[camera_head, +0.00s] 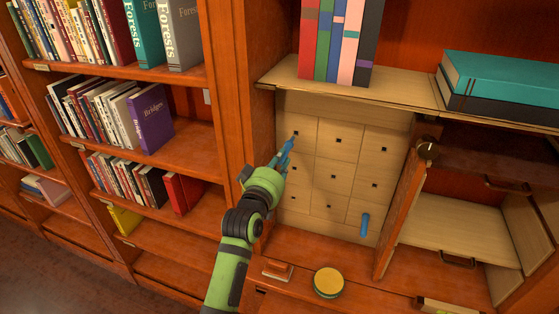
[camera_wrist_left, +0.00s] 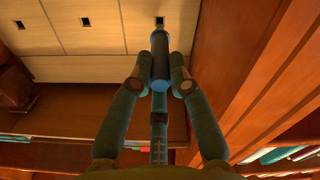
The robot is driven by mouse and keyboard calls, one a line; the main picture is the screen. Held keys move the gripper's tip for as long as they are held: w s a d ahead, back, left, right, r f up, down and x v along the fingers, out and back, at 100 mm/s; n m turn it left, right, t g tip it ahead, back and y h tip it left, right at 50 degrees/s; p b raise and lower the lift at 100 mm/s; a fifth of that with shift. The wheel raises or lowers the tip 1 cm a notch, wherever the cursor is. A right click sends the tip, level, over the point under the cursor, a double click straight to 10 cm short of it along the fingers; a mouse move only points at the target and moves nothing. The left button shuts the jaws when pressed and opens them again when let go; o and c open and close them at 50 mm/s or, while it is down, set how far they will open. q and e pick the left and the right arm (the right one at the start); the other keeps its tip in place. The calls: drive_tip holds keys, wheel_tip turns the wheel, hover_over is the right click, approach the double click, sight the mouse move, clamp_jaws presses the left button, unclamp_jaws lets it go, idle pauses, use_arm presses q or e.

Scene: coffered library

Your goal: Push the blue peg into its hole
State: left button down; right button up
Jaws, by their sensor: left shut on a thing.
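A pale wooden panel (camera_head: 327,155) with several small dark square holes is set in the bookcase. My left gripper (camera_head: 286,152) is at its upper left, shut on a blue peg (camera_wrist_left: 160,62). In the left wrist view, the gripper (camera_wrist_left: 160,86) has a finger on each side of the peg. The peg's far end is close to the upper-left hole (camera_head: 296,132), which also shows in the left wrist view (camera_wrist_left: 160,20). I cannot tell whether the tip touches the panel. A second blue peg (camera_head: 365,224) stands out at the panel's lower right. My right gripper is not in view.
An open cabinet door (camera_head: 408,205) with a round knob stands right of the panel. A round yellow-topped tin (camera_head: 328,282) and a small reddish-brown block (camera_head: 278,271) sit on the ledge below. A wooden upright (camera_head: 241,110) stands close left of the panel.

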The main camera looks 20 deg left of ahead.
sight(287, 146)
use_arm(q)
drive_tip(key=shift+p, duration=0.3)
idle(0.5)
drive_tip(key=shift+w+d+b, duration=0.1)
drive_tip(key=shift+w+b, duration=1)
drive_tip(key=shift+w, duration=1.85)
drive_tip(key=c, duration=1.1)
unclamp_jaws()
drive_tip(key=shift+s, duration=0.1)
drive_tip(key=s, duration=1.2)
drive_tip(key=shift+a, duration=0.2)
drive_tip(key=shift+w, duration=0.1)
